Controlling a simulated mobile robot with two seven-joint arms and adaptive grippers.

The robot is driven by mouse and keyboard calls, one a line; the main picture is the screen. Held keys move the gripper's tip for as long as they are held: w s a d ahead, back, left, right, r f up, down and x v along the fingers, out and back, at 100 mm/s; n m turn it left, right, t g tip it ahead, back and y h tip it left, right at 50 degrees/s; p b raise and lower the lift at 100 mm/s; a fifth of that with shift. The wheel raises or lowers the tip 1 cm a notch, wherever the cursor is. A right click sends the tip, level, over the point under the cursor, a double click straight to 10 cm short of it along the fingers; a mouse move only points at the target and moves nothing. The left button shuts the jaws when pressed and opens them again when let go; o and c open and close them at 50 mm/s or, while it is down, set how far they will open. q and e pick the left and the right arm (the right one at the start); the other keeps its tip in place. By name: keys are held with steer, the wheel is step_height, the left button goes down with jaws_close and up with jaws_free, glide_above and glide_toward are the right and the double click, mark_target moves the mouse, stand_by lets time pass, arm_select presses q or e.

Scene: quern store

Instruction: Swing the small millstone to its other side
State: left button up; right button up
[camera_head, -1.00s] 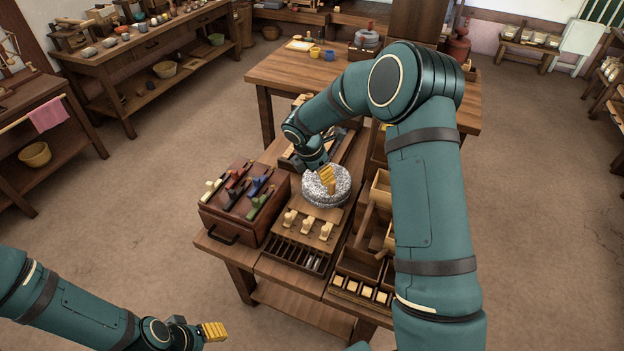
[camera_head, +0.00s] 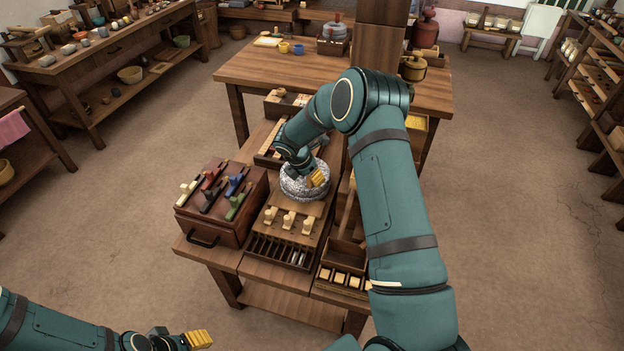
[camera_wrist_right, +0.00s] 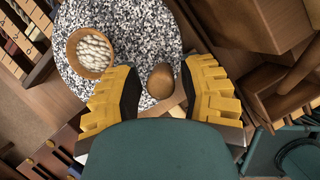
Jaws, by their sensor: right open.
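The small millstone (camera_head: 292,189) is a round, speckled grey-white stone lying flat on the wooden bench. In the right wrist view the millstone (camera_wrist_right: 165,28) carries a brown upright handle (camera_wrist_right: 161,81) and a round wooden-rimmed cup (camera_wrist_right: 91,52) of white grains. My right gripper (camera_head: 318,178) is over the right part of the stone. In the wrist view the right gripper (camera_wrist_right: 163,80) is open, its yellow fingers on either side of the handle, with gaps showing. My left gripper (camera_head: 200,339) is low at the left, away from the bench; its finger gap is unclear.
A dark red-brown box (camera_head: 222,205) with coloured handled pieces stands left of the stone. A board with pale pegs (camera_head: 289,219) is in front. Wooden compartments (camera_head: 345,255) lie to the right, partly behind my right arm. A larger table (camera_head: 255,72) stands behind.

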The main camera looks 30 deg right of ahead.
steer(key=shift+d+f, duration=0.25)
steer(key=shift+f, duration=0.35)
jaws_close()
